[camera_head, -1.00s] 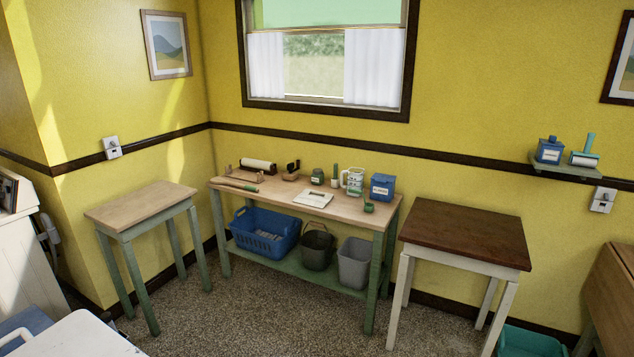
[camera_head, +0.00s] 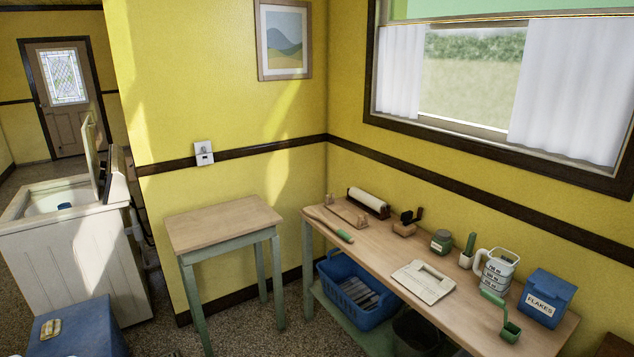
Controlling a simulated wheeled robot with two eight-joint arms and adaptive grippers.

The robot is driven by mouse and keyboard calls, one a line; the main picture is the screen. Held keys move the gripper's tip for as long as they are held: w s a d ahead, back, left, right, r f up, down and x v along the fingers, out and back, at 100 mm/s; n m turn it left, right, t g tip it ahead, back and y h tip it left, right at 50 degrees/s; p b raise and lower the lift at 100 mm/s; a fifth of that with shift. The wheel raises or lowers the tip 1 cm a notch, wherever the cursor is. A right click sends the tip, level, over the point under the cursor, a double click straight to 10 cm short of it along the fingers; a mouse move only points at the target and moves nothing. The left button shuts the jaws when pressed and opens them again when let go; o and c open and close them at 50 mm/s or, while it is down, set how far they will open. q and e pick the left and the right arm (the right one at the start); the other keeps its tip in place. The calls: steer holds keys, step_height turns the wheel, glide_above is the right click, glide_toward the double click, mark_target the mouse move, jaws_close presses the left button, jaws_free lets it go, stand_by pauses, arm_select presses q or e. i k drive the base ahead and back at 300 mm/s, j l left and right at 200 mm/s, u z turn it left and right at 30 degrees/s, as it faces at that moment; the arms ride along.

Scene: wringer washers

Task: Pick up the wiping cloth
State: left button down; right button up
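I cannot pick out the wiping cloth with certainty. A pale, flat, cream item (camera_head: 422,283) with a slot-like mark lies on the front middle of the long workbench (camera_head: 375,262); I cannot tell whether it is cloth. Greyish-white, striped contents (camera_head: 358,292) lie in the blue basket (camera_head: 345,312) on the bench's lower shelf, and their material is unclear. Neither of my grippers is in view.
A small wooden side table (camera_head: 222,224) stands bare beside the bench. A white washer (camera_head: 75,255) with its lid raised is at left, behind a blue box (camera_head: 80,330) with a small tan item on top. A flakes box (camera_head: 546,298) stands on the bench's right end.

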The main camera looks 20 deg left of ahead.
mark_target(52, 328)
steer(key=i+j+u, duration=0.25)
steer(key=i+u, duration=0.6)
steer(key=i, duration=0.2)
steer(key=i+u, duration=0.45)
steer(key=i+l+u, duration=0.45)
steer(key=i+j+u, duration=0.2)
steer(key=i, duration=0.5)
steer(key=i+j+u, duration=0.2)
steer(key=i, duration=0.45)
steer(key=l, duration=0.1)
